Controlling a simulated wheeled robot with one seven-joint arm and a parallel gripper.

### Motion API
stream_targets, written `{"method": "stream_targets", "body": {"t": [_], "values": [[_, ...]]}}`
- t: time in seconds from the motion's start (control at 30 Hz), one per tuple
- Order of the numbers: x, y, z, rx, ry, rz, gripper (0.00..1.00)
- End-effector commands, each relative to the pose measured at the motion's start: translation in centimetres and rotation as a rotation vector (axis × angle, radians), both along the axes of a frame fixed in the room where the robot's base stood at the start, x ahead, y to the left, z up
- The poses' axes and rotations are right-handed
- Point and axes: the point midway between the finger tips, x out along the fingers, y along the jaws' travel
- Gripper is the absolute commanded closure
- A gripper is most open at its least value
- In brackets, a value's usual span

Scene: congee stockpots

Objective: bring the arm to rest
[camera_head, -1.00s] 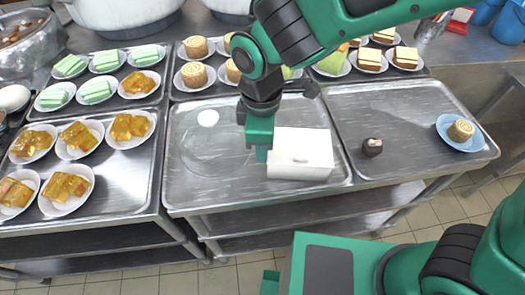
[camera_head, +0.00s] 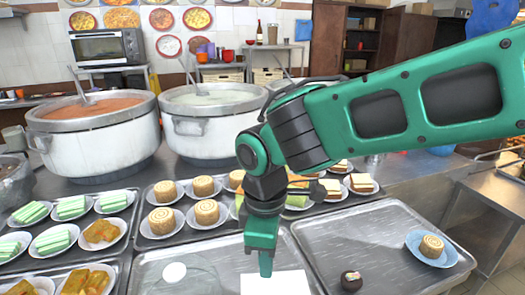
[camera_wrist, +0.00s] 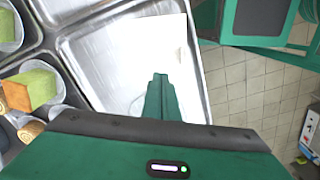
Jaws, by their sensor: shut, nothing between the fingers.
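In the wrist view my gripper (camera_wrist: 160,82) shows from above, over a white box (camera_wrist: 135,50). The white box (camera_head: 275,284) lies on the left front tray (camera_head: 150,272), just below the fingertips in the head view. I cannot tell how large the gap between them is.
Plates of rolls (camera_head: 207,212), green cakes (camera_head: 72,207) and sandwiches (camera_head: 362,183) fill the trays behind and left.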

Motion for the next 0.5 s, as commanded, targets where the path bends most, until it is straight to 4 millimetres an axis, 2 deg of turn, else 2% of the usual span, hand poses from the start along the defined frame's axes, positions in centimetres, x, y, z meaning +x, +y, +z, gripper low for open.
{"method": "stream_targets", "body": {"t": [0.03, 0.1, 0.23, 0.37, 0.5], "values": [[1.3, -2.9, 0.3, -0.003, -0.007, -0.104, 1.00], [2.6, -6.9, 0.6, -0.007, -0.014, -0.254, 1.00], [3.8, -14.1, 1.0, -0.012, -0.024, -0.529, 1.00], [3.4, -21.0, 1.1, -0.016, -0.027, -0.803, 1.00], [1.5, -27.7, 1.1, -0.013, -0.027, -1.096, 1.00]]}}
